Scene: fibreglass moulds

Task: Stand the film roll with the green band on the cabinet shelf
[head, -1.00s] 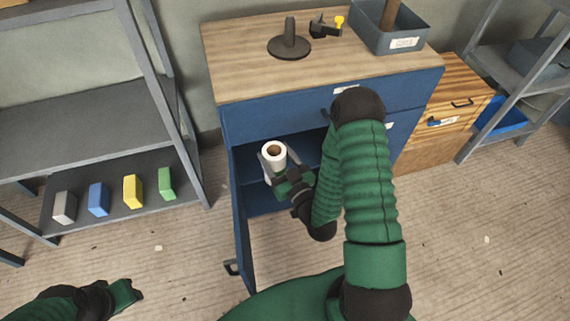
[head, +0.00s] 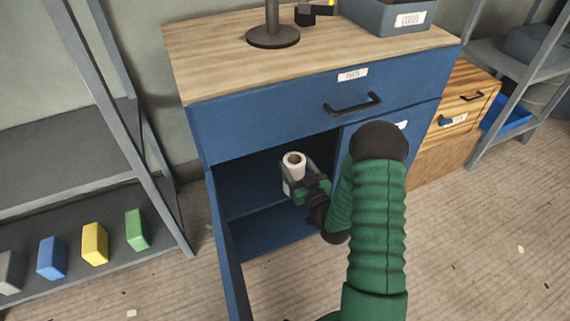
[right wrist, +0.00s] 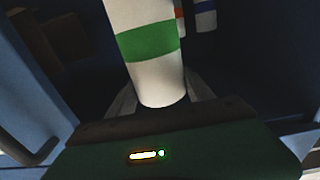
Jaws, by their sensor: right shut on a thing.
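The white film roll (head: 292,172) is upright in my right gripper (head: 299,184), at the open front of the blue cabinet (head: 245,128). In the right wrist view the roll (right wrist: 151,80) shows its green band (right wrist: 148,44), and the fingers are shut around its lower part. The cabinet shelf (head: 248,218) shows inside the open compartment, below and to the left of the roll. I cannot tell whether the roll touches the shelf. My left gripper is out of view.
The open cabinet door (head: 229,268) stands at the left of the opening. Behind the held roll, red-banded (right wrist: 180,18) and blue-banded (right wrist: 205,14) white things show in the right wrist view. A drawer handle (head: 353,104) projects above the opening.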

